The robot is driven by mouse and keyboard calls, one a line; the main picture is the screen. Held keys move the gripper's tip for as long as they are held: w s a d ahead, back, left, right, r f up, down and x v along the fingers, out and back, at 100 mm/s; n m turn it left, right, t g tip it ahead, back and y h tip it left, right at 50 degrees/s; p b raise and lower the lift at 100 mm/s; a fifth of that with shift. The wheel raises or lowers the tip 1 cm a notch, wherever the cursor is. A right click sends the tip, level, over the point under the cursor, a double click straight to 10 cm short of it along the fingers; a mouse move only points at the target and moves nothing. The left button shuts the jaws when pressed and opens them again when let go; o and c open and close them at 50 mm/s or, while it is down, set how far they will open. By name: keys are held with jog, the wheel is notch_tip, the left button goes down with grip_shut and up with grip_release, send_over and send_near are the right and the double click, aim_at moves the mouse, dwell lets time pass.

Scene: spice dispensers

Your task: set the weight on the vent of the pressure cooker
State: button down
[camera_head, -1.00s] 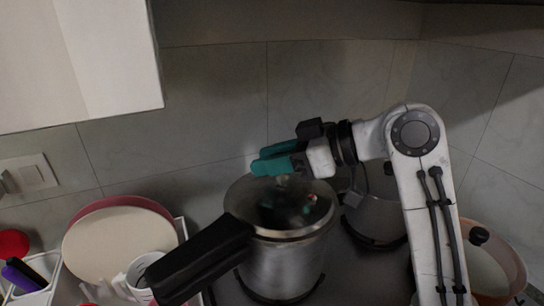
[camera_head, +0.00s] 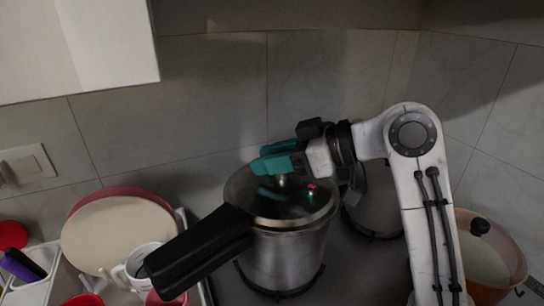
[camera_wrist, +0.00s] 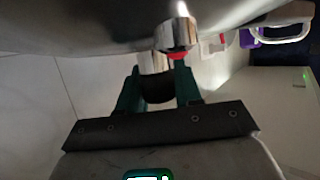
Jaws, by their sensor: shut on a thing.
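The pressure cooker (camera_head: 287,255) is a steel pot with a dark, shiny lid and a long black handle (camera_head: 200,255) pointing to the lower left. A small red-topped fitting (camera_head: 312,187) stands on the lid. My gripper (camera_head: 268,165), with teal fingers, is above the back of the lid and shut on the small metal weight (camera_head: 282,181). In the wrist view my gripper (camera_wrist: 158,80) has the weight (camera_wrist: 152,62) between its fingertips, close to a metal fitting (camera_wrist: 175,35) and a red part. I cannot tell whether the weight touches the vent; the vent is not clearly visible.
A second pot (camera_head: 375,205) stands behind my arm, and an orange-rimmed pot (camera_head: 510,250) is at the right. A round pale board (camera_head: 118,230), a white mug (camera_head: 140,268) and a utensil rack are at the left. A cabinet (camera_head: 75,45) hangs at upper left.

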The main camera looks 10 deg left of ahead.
jog(key=shift+f, duration=0.15)
jog(key=c, duration=0.7)
grip_release()
